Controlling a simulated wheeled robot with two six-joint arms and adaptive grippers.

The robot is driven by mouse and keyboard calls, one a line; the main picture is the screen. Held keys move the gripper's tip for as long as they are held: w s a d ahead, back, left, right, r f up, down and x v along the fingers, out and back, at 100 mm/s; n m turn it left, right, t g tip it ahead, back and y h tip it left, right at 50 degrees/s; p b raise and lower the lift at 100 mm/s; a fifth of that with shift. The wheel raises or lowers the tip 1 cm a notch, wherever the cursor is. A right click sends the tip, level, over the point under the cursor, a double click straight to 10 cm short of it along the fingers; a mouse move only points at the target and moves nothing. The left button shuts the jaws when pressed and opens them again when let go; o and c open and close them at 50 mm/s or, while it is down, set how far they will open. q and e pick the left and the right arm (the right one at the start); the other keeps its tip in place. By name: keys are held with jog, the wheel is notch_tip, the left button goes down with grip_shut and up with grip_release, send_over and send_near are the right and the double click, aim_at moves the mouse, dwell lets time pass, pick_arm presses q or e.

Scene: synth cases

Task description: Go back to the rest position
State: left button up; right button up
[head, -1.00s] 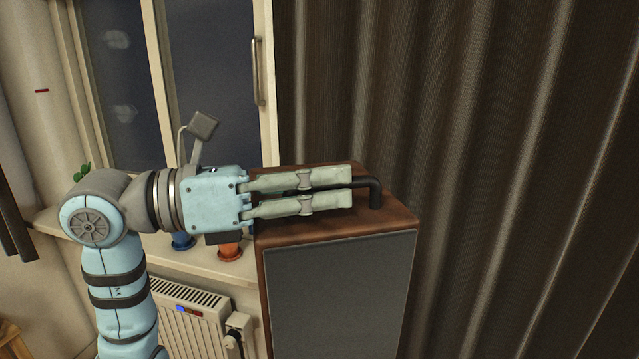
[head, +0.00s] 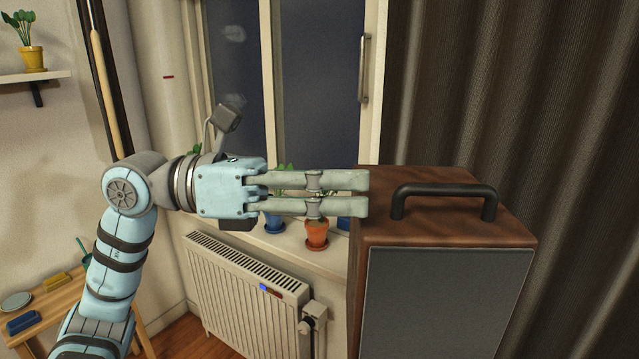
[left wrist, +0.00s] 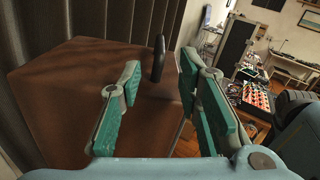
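My left gripper (head: 366,193) is in the middle of the head view, pointing right. Its fingers are apart with nothing between them, and its tips are at the left edge of the wooden case's top, left of the handle. The brown wooden case (head: 410,238) has a grey front panel and a black bar handle (head: 445,190) on top. In the left wrist view the green-padded fingers (left wrist: 157,85) are spread, with the case top (left wrist: 75,95) and the handle (left wrist: 158,58) beyond them. My right gripper is not in view.
A white radiator (head: 240,290) stands below the window sill. An orange pot (head: 317,235) and a blue pot (head: 274,222) stand on the sill behind the gripper. A dark curtain (head: 560,110) hangs behind the case. A small wooden table (head: 50,305) is at lower left.

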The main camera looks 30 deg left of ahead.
pick_arm(q)
jog(key=shift+v, duration=0.95)
